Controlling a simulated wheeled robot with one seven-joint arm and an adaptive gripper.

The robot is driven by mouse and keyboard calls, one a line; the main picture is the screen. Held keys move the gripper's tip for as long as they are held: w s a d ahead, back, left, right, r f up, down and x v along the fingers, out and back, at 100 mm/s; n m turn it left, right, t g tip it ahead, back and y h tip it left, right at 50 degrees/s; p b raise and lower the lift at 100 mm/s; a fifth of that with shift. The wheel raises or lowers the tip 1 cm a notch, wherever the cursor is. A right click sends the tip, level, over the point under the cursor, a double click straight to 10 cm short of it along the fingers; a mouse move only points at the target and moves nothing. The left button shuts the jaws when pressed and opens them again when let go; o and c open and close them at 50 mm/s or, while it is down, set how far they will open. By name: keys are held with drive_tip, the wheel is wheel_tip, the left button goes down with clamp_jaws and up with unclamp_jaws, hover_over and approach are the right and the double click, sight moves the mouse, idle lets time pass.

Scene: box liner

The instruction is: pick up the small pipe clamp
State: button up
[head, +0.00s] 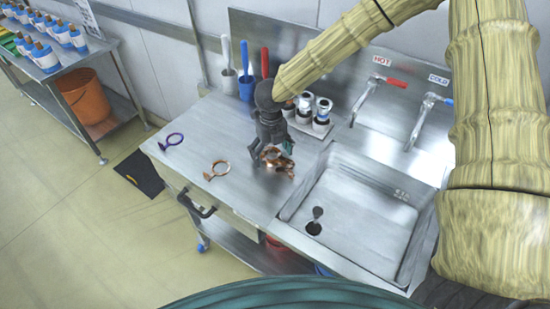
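My gripper (268,153) points down over the steel counter, just left of the sink. A copper-coloured piece (278,160), irregular in outline, is right at its fingertips; the fingers partly hide it. I cannot tell whether they grip it or only stand beside it. Two ring-shaped pieces with short stems lie apart from the gripper on the counter: a copper one (217,170) to its left and a purple one (173,140) farther left. Any of these may be a pipe clamp; which is the small one is unclear.
The sink (350,212) with two taps is on the right. Dark-and-white containers (321,115) stand behind the gripper, and blue and red brush holders (246,87) stand at the back wall. The counter's front left is clear. A shelf with bottles (42,54) is far left.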

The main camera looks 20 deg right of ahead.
drive_tip(key=shift+s+r, duration=0.15)
drive_tip(key=shift+r, duration=0.05)
drive_tip(key=c, duration=0.6)
drive_tip(key=shift+f, duration=0.1)
drive_tip(key=c, duration=0.6)
